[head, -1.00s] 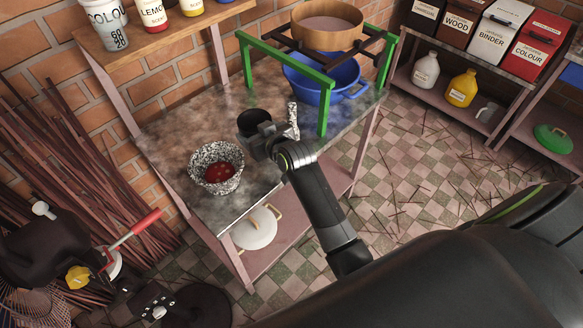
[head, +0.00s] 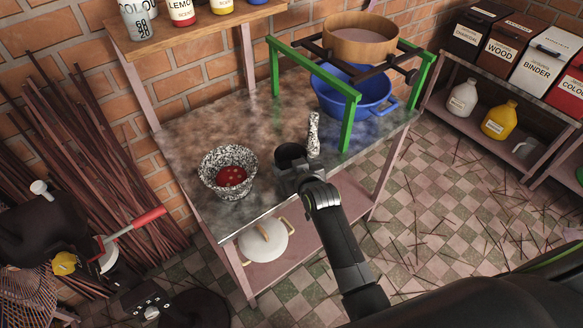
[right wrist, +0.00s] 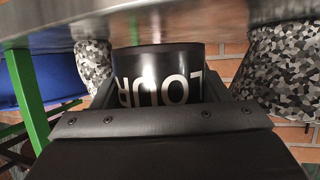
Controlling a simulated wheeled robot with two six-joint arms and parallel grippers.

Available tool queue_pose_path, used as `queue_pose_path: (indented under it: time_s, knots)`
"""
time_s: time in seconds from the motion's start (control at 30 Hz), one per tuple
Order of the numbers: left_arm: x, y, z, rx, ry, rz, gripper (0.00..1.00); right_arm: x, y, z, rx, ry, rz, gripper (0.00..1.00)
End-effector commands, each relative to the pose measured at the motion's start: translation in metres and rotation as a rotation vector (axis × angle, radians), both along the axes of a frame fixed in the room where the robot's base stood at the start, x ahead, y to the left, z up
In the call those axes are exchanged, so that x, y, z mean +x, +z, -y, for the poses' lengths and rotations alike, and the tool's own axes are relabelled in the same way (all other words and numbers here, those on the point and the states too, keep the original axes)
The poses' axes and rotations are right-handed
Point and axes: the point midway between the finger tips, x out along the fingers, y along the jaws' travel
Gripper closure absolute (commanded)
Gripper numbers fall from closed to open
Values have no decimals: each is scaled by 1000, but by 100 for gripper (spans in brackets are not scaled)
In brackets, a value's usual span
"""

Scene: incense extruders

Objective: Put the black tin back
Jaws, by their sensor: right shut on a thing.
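The black tin (head: 290,153) is in my right gripper (head: 291,168), at the stone worktop between the speckled mortar and the pestle. Its dark open top faces up in the head view. In the right wrist view, which is upside down, the tin (right wrist: 160,82) fills the middle between the jaws, with part of a white "COLOUR" label showing. I cannot tell whether its base touches the worktop.
The speckled mortar (head: 228,157) holds red stuff, left of the tin. The speckled pestle (head: 314,134) stands close on its right. A green frame (head: 348,124) and blue basin (head: 377,94) are behind right. A wooden shelf (head: 205,33) with labelled cups is above.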

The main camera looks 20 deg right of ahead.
Motion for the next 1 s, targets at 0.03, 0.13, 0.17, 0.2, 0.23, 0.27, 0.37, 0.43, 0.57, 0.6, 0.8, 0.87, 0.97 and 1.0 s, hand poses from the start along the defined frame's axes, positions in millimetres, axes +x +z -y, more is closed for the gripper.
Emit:
queue_pose_path:
  time_s: [0.03, 0.13, 0.17, 0.2, 0.23, 0.27, 0.37, 0.43, 0.57, 0.6, 0.8, 0.87, 0.97, 1.0]
  knots:
    - [0, 0, 0, 0, 0, 0, 64, 0, -7, 0, -1, 0, -1, 57]
    - [0, 0, 0, 0, 0, 0, 64, 0, -14, 0, 0, 0, 1, 57]
    - [0, 0, 0, 0, 0, 0, 64, 0, -15, 0, 0, 0, 2, 57]
    - [0, 0, 0, 0, 0, 0, 64, 0, -16, 0, 0, 0, 2, 57]
    - [0, 0, 0, -1, 0, 0, 64, 0, -16, 0, 0, 0, 2, 57]
    - [0, 0, 1, -1, 0, 0, 64, 0, -16, 0, 0, 0, 2, 57]
    - [0, 0, 2, -2, 1, 0, 64, 0, -15, 0, 0, 0, 2, 57]
    - [0, -1, 2, -3, 1, 0, 64, 0, -16, 0, 0, 0, 2, 57]
    - [0, -2, 4, -4, 2, 0, 64, 0, -19, 0, 0, 0, 1, 26]
    - [0, -2, 4, -5, 1, 0, 64, 0, -19, 0, 0, 0, 1, 21]
    - [0, -2, 4, -5, 1, 0, 64, 0, -18, 0, 0, 0, 1, 10]
    - [0, -2, 4, -5, 1, 0, 64, 0, -18, 0, 0, 0, 1, 10]
    - [0, -1, 4, -5, 1, 0, 64, 0, -18, 0, 0, 0, 1, 10]
    - [0, 0, 4, -5, 1, 0, 64, 0, -16, 0, 0, 0, 2, 10]
